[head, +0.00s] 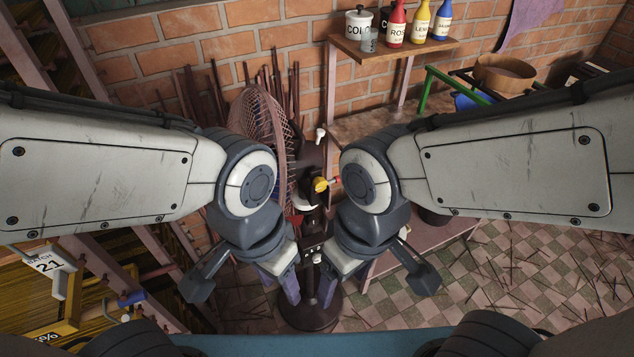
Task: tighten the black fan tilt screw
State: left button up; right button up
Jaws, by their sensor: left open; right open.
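A standing fan with a round, rusty wire cage (262,135) is turned side-on in front of the brick wall. Its dark upright continues down between my arms to a round dark base (308,313) on the floor. I cannot surely pick out the black tilt screw; my wrists cover much of the fan's middle. My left gripper (289,287) is open, pointing down just left of the pole. My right gripper (329,286) is open, just right of the pole. Neither visibly holds anything.
A wooden shelf (385,47) on the wall holds labelled bottles and a white pot (358,22). A wooden tub (503,74) stands at the back right. A yellow rack (75,290) is at lower left. The tiled floor (520,275) at right has scattered sticks.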

aim_at(320, 184)
jog(key=u, duration=1.15)
jog(key=k, duration=0.65)
jog(key=z, duration=0.95)
